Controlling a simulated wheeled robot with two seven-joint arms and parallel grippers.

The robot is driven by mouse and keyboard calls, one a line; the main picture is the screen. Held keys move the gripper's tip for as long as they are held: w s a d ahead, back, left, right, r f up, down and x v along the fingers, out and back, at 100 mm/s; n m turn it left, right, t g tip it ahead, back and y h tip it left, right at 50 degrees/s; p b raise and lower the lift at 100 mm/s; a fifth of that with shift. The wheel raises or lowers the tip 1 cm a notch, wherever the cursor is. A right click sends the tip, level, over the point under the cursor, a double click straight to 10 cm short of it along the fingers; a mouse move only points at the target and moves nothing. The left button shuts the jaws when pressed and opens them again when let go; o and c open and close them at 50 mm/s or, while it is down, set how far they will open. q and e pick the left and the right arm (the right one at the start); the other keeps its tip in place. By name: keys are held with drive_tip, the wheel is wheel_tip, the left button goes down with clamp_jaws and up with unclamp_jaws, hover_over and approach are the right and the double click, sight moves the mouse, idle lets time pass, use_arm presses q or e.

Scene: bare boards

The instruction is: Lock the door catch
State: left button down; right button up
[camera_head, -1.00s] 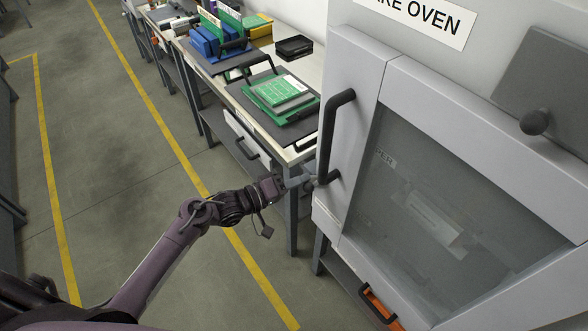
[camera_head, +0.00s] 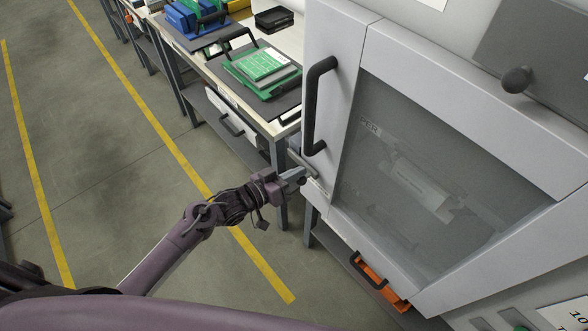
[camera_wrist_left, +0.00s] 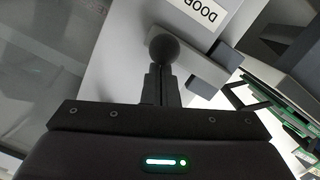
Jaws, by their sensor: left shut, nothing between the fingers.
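The oven door (camera_head: 450,110) has a dark window and a black upright handle (camera_head: 312,105), and looks closed. The door catch (camera_head: 303,163) is a short grey bar below the handle at the door's left edge. In the left wrist view the catch bar (camera_wrist_left: 204,76) lies slanted, with a dark ball knob (camera_wrist_left: 164,50) at its left end. My left gripper (camera_head: 301,175) is shut and empty at the catch; its fingertips (camera_wrist_left: 161,70) are right at the knob. I cannot tell whether they touch. My right gripper is out of view.
A "DOOR" label (camera_wrist_left: 200,12) is by the catch. A workbench (camera_head: 285,38) with a green board (camera_head: 262,68) stands left of the oven. The floor (camera_head: 90,140) at left is clear.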

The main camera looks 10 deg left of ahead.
sight(298, 161)
use_arm(q)
drive_tip(key=shift+f, duration=0.2)
idle(0.5)
wheel_tip(298, 161, up, 4)
drive_tip(key=w+p, duration=0.2)
drive_tip(key=p, duration=0.1)
drive_tip(key=f+b+v, duration=0.1)
drive_tip(key=b+v, duration=0.1)
drive_tip(key=v, duration=0.7)
drive_tip(key=shift+s+a+r, duration=0.15)
drive_tip(key=shift+s+r, duration=0.15)
drive_tip(key=shift+s, duration=0.05)
